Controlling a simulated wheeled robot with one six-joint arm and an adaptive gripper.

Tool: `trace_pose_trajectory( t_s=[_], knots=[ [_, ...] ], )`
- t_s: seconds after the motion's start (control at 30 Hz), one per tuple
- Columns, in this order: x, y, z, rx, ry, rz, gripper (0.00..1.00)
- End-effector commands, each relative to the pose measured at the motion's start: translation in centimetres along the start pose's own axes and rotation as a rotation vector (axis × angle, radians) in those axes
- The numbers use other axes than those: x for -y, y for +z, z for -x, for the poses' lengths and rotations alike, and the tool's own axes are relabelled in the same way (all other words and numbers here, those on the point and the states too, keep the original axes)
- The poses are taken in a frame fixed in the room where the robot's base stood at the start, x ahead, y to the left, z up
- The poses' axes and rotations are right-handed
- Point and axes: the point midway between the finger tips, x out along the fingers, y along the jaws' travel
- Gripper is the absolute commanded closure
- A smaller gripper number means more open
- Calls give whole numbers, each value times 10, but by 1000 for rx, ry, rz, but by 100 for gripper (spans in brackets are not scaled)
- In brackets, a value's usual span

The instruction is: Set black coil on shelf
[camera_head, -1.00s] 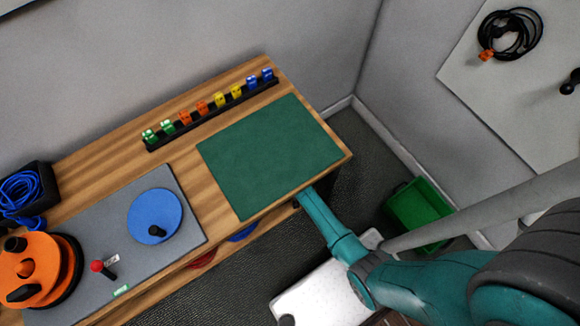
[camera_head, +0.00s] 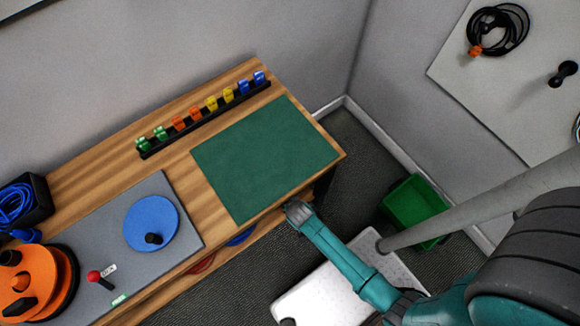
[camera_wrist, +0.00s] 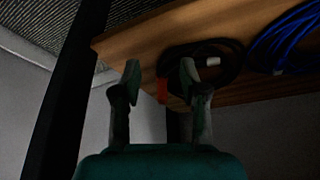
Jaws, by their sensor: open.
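A black coil (camera_wrist: 232,62) with a white tag and an orange-red plug (camera_wrist: 162,91) lies on a wooden shelf (camera_wrist: 130,45) in the dim wrist view. My gripper (camera_wrist: 160,72) is open, its two fingers apart. The plug shows between the fingers, and the right finger overlaps the coil's left part. I cannot tell whether either finger touches the coil. In the head view my gripper is hidden at the bench's front edge, where my arm ends. Another black coil with an orange plug (camera_head: 475,50) hangs on the wall board.
A blue coil (camera_wrist: 290,42) lies right of the black coil. The bench top holds a green mat (camera_head: 265,160), a rack of coloured clips (camera_head: 205,112) and orange reels (camera_head: 30,285). A green bin (camera_head: 415,205) and a white stool-like platform (camera_head: 335,290) stand on the floor.

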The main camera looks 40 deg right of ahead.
Motion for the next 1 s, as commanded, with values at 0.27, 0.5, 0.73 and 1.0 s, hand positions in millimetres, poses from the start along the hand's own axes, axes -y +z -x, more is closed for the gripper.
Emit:
trace_pose_trajectory(
  t_s=[0.27, 0.5, 0.73, 1.0],
  knots=[
    [0, 14, 6, 0, 0, 0, 57],
    [-2, 18, 10, -9, -8, 4, 57],
    [-17, 46, 54, -112, -94, 56, 57],
    [-36, 69, 155, -317, -212, 137, 57]
  ],
)
